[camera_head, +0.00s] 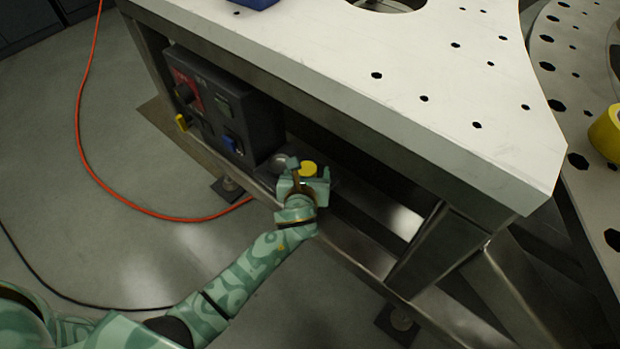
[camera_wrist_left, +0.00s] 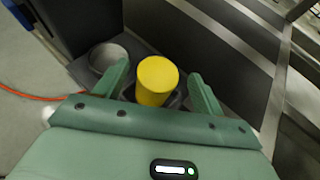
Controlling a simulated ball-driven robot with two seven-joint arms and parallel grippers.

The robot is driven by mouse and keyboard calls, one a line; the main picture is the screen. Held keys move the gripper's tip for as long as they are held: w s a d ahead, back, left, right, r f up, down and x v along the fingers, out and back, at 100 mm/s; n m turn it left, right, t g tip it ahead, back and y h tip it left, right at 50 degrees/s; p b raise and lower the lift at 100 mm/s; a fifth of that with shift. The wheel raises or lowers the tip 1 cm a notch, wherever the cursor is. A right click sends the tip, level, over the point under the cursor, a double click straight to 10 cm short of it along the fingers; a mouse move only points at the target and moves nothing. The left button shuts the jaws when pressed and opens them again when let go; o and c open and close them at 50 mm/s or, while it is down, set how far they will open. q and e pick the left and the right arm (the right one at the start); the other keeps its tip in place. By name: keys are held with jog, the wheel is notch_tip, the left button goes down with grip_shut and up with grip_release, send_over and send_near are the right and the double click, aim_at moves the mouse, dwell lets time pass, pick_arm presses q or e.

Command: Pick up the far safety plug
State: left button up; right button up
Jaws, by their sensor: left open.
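A yellow cylindrical plug (camera_head: 308,168) stands upright on a dark shelf under the white plate, right of the control box. It also shows in the left wrist view (camera_wrist_left: 157,80), its lower part partly hidden by my gripper. My left gripper (camera_head: 307,178) is open, with one green finger on each side of the plug in the left wrist view. I cannot tell whether either finger touches it. A round metal cup (camera_head: 279,161) sits just left of the plug, with no plug showing in it. My right gripper is not in view.
The dark control box (camera_head: 254,125) with a red panel and a yellow part (camera_head: 182,122) is close on the left. The white plate (camera_head: 420,70) overhangs the shelf. Metal frame beams (camera_head: 350,247) lie to the right. An orange cable (camera_head: 82,150) crosses the floor.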

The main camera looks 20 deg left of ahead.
aim_at(308, 167)
pick_arm(q)
jog(key=shift+w+a+f+b, duration=0.2)
jog(key=shift+w+f+b, duration=0.15)
jog(key=shift+w+f, duration=0.3)
jog(key=shift+w+a+f+b, duration=0.15)
jog(key=shift+w+f+b, duration=0.15)
jog(key=shift+w+f, duration=0.25)
jog(key=shift+w+a+r, duration=0.1)
jog(key=shift+w, duration=0.15)
jog(key=shift+r, duration=0.25)
jog(key=c, duration=1.3)
jog(key=shift+o, duration=0.2)
